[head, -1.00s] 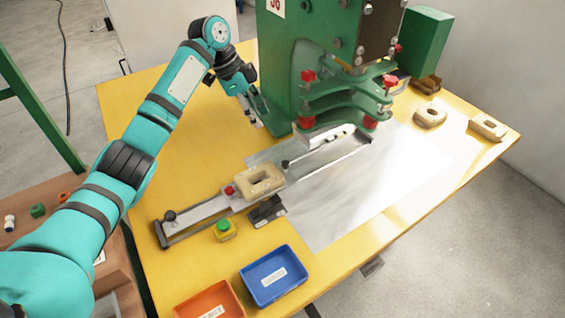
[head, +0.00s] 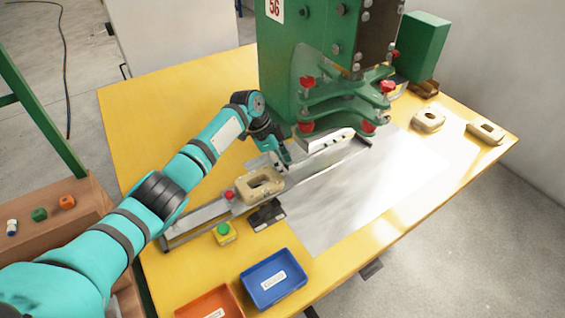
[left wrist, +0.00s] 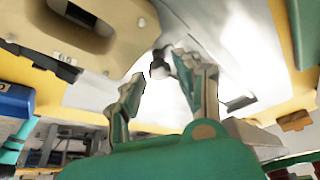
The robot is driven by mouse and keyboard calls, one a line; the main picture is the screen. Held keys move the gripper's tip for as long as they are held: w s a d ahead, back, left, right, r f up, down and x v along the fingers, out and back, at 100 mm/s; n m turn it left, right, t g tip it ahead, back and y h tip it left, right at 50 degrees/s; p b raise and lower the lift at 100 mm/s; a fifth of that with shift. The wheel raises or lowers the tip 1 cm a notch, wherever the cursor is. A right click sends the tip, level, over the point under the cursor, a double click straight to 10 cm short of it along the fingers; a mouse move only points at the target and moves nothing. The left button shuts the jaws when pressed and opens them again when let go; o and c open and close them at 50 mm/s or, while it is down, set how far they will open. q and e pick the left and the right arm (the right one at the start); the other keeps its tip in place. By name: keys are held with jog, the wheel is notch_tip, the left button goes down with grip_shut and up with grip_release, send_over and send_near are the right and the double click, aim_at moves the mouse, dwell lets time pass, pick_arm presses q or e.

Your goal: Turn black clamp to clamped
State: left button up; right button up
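The clamp's black ball knob (left wrist: 160,62) shows in the left wrist view, just beyond and between the fingertips of my left gripper (left wrist: 158,78). The fingers are spread and no contact is visible. In the head view my left gripper (head: 281,163) is low over the rail fixture (head: 200,217), just behind the beige ring-shaped part (head: 261,185), and hides the knob. The beige part also shows at the upper left of the left wrist view (left wrist: 95,38). My right gripper is in neither view.
The green press (head: 330,95) with red knobs stands close to the right of my gripper. A green-button box (head: 224,233), a black block (head: 267,215), a blue tray (head: 273,278) and an orange tray (head: 208,302) are nearer. The table's back left is clear.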

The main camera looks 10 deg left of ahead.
pick_arm(q)
jog(key=shift+d+f, duration=0.1)
jog(key=shift+f, duration=0.1)
grip_shut()
jog(key=shift+r+n+p, duration=0.2)
jog(key=shift+n+p, duration=0.2)
jog(key=shift+p, duration=0.4)
jog(key=n+t+p, duration=0.1)
jog(key=n+p, duration=0.1)
jog(key=p, duration=0.1)
jog(key=n+t+p, duration=0.1)
jog(key=n+p, duration=0.1)
jog(key=p, duration=0.1)
jog(key=shift+s+d+r+y, duration=0.1)
jog(key=shift+s+y, duration=0.05)
jog(key=shift+y, duration=0.25)
jog(key=shift+n+t+y+p, duration=0.3)
jog(key=shift+n+y+p, duration=0.1)
jog(key=shift+n+p, duration=0.9)
jog(key=shift+f, duration=0.2)
grip_release()
